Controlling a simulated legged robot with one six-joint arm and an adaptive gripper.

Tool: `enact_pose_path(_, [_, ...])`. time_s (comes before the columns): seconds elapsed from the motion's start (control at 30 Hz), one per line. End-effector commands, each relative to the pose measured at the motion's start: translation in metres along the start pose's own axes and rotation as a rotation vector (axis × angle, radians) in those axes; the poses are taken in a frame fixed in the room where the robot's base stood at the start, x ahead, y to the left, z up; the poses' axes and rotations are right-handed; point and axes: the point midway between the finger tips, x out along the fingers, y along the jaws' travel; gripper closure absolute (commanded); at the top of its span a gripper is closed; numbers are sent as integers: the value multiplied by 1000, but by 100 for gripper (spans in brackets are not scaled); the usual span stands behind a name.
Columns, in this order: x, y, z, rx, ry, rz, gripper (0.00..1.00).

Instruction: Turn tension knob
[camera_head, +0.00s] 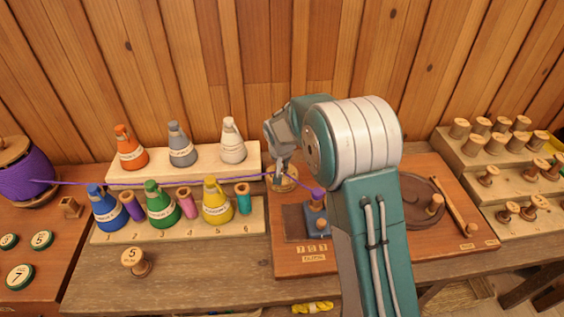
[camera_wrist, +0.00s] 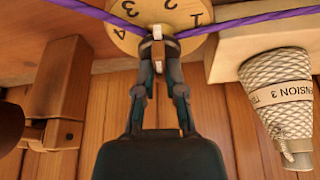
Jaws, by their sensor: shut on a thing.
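The tension knob is a pale wooden dial (camera_wrist: 188,15) marked with numerals 1 to 4, with a small upright grip (camera_wrist: 157,32) at its centre. In the wrist view my gripper (camera_wrist: 158,48) is shut on that grip, a fingertip on each side. The fingers hide part of the dial. In the head view the dial (camera_head: 284,184) stands at the back left of the reddish-brown board, and my gripper (camera_head: 280,163) reaches down to it from above. A purple thread (camera_wrist: 252,19) runs past the dial, close to the gripped part.
The thread comes from a large purple spool (camera_head: 24,178) at the left. Cone spools stand on pale racks (camera_head: 250,159); a white cone (camera_wrist: 277,88) is near my gripper. A blue post (camera_head: 316,215) stands on the board (camera_head: 300,262). Wooden spools fill the stepped rack (camera_head: 455,150) at right.

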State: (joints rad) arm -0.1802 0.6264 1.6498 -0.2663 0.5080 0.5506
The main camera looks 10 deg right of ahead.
Motion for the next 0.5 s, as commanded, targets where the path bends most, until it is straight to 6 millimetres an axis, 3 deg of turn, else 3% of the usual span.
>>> enact_pose_path(0.5, [1, 1, -1, -393, 2, -167, 100])
